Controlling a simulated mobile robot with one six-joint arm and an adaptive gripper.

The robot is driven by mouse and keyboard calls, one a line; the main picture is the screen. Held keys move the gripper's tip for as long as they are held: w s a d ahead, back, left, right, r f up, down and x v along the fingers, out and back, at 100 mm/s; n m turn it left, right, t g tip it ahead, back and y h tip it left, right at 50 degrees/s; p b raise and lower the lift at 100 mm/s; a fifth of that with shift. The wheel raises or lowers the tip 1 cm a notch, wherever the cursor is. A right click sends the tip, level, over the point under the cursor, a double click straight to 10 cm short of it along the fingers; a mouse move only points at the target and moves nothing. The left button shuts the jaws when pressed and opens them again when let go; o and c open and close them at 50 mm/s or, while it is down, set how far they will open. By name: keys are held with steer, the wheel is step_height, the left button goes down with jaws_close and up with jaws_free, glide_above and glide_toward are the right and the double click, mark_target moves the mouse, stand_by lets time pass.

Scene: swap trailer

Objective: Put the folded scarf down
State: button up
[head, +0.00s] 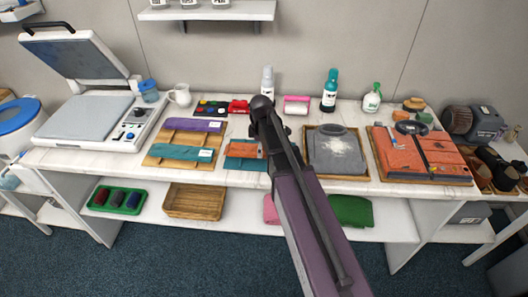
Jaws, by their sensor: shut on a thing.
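My arm reaches up from the bottom of the picture, and its dark end, my gripper (254,130), is over the middle of the table, partly hidden by the arm. It is shut on a folded scarf (243,149), coral with a white label, just below it. The scarf is largely hidden, and I cannot tell whether it touches what is under it. A teal layer (244,164) shows beneath it. To the left, a purple folded cloth (193,125) and a teal folded cloth (178,152), both with white labels, lie on a wooden board (160,137).
A heat press (88,118) stands at the left. A grey garment (335,150) on a tray and a coral garment (400,158) with tools on it lie to the right. Bottles, including a teal one (329,92), line the back. An empty wooden tray (193,202) is on the lower shelf.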

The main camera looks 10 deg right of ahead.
steer(key=shift+f, duration=0.1)
stand_by(0.3)
steer(key=shift+f, duration=0.15)
steer(key=o, duration=1)
steer(key=shift+c, duration=0.2)
steer(key=shift+r, duration=0.2)
step_height(320, 180, up, 12)
steer(key=p, duration=1.2)
steer(key=shift+s, duration=0.1)
